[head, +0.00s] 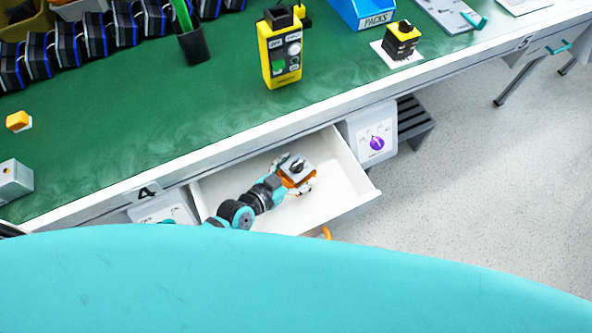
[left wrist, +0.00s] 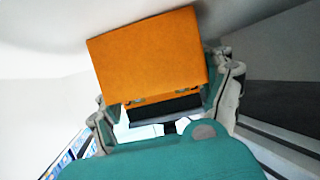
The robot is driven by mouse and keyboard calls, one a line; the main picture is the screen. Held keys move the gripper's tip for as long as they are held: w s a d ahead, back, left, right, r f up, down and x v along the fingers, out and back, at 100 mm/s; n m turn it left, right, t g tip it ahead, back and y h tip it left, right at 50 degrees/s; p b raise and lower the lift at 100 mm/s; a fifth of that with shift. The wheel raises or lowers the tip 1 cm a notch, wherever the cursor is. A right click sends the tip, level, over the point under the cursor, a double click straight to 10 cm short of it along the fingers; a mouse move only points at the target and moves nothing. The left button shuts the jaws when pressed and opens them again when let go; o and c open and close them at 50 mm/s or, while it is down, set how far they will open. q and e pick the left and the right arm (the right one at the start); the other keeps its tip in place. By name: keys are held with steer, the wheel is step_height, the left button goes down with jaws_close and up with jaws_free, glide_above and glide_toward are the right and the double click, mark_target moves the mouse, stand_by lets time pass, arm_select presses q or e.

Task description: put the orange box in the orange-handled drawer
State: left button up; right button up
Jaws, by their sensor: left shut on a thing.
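The orange box (head: 299,183) is within the outline of the open white drawer (head: 345,187) in the head view. It has a grey top with a black knob. My left gripper (head: 297,175) is shut on it, with the arm reaching in from the left. In the left wrist view the orange box (left wrist: 150,55) fills the space between the fingers, with a plain orange face showing. I cannot tell whether its underside touches the drawer floor. The orange handle (head: 326,232) shows a little at the drawer front, mostly hidden by my teal body. My right gripper is not in view.
The green bench top (head: 190,105) lies above the drawer. It holds a yellow device (head: 282,55), a black-and-yellow box (head: 402,40) and a blue bin (head: 365,10). A panel with a purple knob (head: 377,143) is right of the drawer. A teal-handled drawer (head: 557,47) is at far right.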

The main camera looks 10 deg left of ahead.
arm_select(q)
steer(key=o, duration=1.1)
steer(key=shift+r, duration=0.15)
steer(key=p+v, duration=0.1)
steer(key=v, duration=1.1)
steer(key=shift+a, duration=0.1)
